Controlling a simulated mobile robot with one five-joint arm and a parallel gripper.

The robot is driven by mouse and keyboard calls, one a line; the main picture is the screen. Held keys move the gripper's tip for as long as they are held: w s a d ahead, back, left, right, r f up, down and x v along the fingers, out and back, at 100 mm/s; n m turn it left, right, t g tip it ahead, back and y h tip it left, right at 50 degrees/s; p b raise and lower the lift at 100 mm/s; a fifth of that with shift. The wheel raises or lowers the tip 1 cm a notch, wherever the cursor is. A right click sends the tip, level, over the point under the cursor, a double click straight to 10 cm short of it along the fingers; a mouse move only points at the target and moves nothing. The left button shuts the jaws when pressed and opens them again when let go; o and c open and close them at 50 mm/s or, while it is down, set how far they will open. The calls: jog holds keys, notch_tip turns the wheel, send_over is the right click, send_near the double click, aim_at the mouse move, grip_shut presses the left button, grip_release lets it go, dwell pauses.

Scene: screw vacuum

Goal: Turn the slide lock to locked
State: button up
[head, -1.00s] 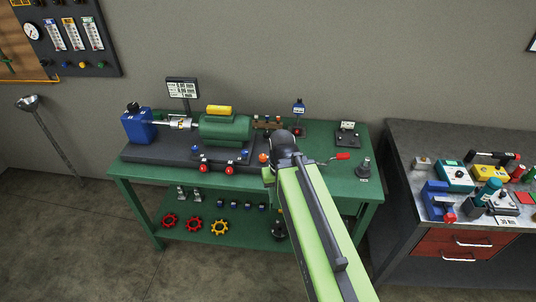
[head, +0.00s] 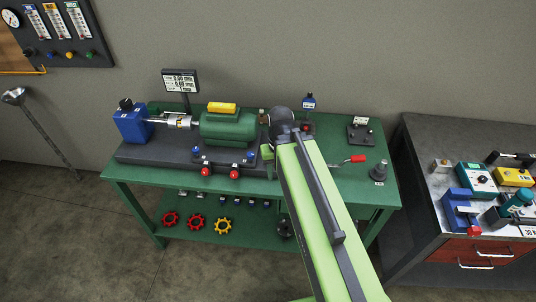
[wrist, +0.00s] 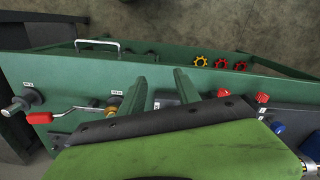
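My gripper (wrist: 161,80) is open in the wrist view, its two dark green fingers apart over the bench's front edge. A small grey part shows between them near their base; I cannot tell whether it touches. A brass knob (wrist: 113,105) is beside the left finger. Two red knobs on the machine's front, one at left (head: 205,172) and one at right (head: 234,174), also show in the wrist view (wrist: 262,97). Blue knobs (head: 250,155) sit above them. I cannot tell which part is the slide lock, nor its setting.
The green machine (head: 228,128) stands on the green bench (head: 335,195). A red-handled crank (head: 357,159) and a grey knob post (head: 379,173) are at the right. A display (head: 180,82) stands behind. A grey side table (head: 430,145) holds several tools.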

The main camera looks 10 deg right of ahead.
jog(key=shift+o, duration=1.1)
jog(key=w+r+n+p, duration=0.2)
jog(key=w+r+p, duration=0.2)
jog(key=w, duration=0.3)
jog(key=w+r+n+p, duration=0.3)
jog(key=w+r+p, duration=0.2)
jog(key=w, duration=0.3)
jog(key=shift+d+r, duration=0.25)
jog(key=shift+d, duration=0.1)
notch_tip(320, 180, down, 18)
jog(key=b, duration=1.7)
jog(key=shift+s, duration=0.1)
jog(key=shift+r, duration=0.15)
